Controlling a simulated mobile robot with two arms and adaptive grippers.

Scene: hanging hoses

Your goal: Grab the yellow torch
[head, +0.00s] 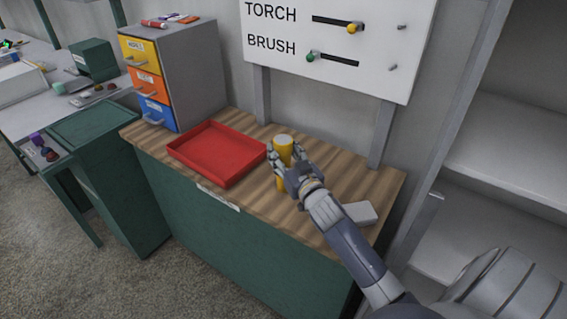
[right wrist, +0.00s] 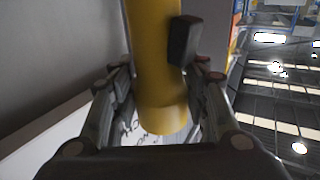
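The yellow torch (head: 283,144) stands upright on the wooden worktop, to the right of the red tray. It has a pale top. My right gripper (head: 284,160) is at the torch, with its fingers around the upper part. In the right wrist view the yellow torch (right wrist: 155,60) lies between the two fingers of the right gripper (right wrist: 160,80), with a dark block on its side. The fingers are very close on both sides; I cannot tell whether both press on it. My left gripper is not in view.
The red tray (head: 217,154) lies left of the torch. A drawer cabinet (head: 190,60) stands at the back left. A white box (head: 361,213) lies right of my forearm. The TORCH/BRUSH board (head: 345,75) rises behind. White shelves (head: 510,190) stand to the right.

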